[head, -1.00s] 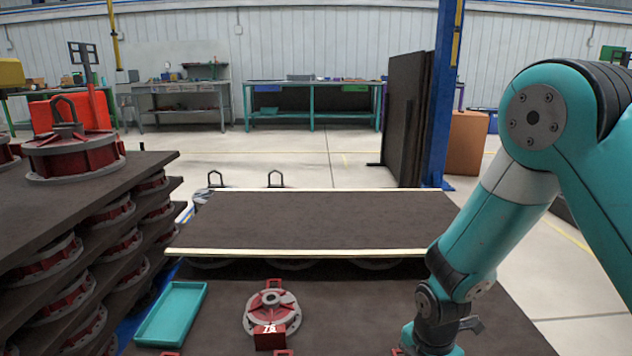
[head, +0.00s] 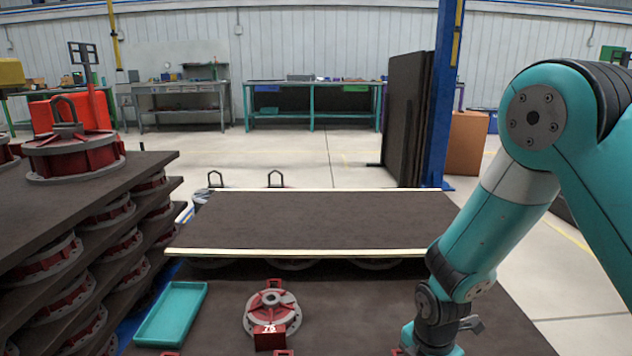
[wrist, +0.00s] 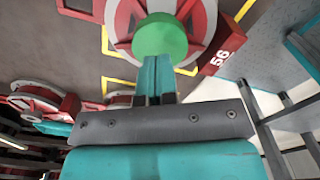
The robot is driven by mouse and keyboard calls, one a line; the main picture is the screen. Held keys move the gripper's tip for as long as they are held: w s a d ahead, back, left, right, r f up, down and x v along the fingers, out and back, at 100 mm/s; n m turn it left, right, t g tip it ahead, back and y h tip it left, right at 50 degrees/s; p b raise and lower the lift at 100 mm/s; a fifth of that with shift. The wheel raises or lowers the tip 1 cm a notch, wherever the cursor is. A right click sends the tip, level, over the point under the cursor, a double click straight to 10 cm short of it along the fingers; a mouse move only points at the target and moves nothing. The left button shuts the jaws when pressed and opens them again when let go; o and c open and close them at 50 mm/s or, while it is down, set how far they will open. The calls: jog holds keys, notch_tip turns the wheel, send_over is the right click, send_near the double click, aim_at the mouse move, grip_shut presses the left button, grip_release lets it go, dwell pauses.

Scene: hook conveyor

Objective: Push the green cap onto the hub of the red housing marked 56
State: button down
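The green cap (wrist: 160,38) shows in the wrist view over the middle of the red housing marked 56 (wrist: 222,58). It covers the hub, and I cannot tell how far down it sits. My gripper (wrist: 157,62) has its two teal fingers together, with their tips right at the near edge of the cap. I cannot tell whether they touch it. The cap is much wider than the closed fingers and is not between them. In the head view the gripper, the cap and this housing are out of sight below the frame.
Another red housing, marked 75 (head: 271,318), sits on the dark table beside an empty teal tray (head: 171,314). A raised dark board (head: 320,220) lies behind them. Stacked shelves of housings (head: 70,225) stand at the left. Yellow lines (wrist: 120,82) mark the surface around housing 56.

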jog(key=shift+f+b, duration=0.7)
jog(key=shift+f, duration=0.5)
notch_tip(320, 180, up, 7)
jog(key=p, duration=0.7)
jog(key=shift+r, duration=0.15)
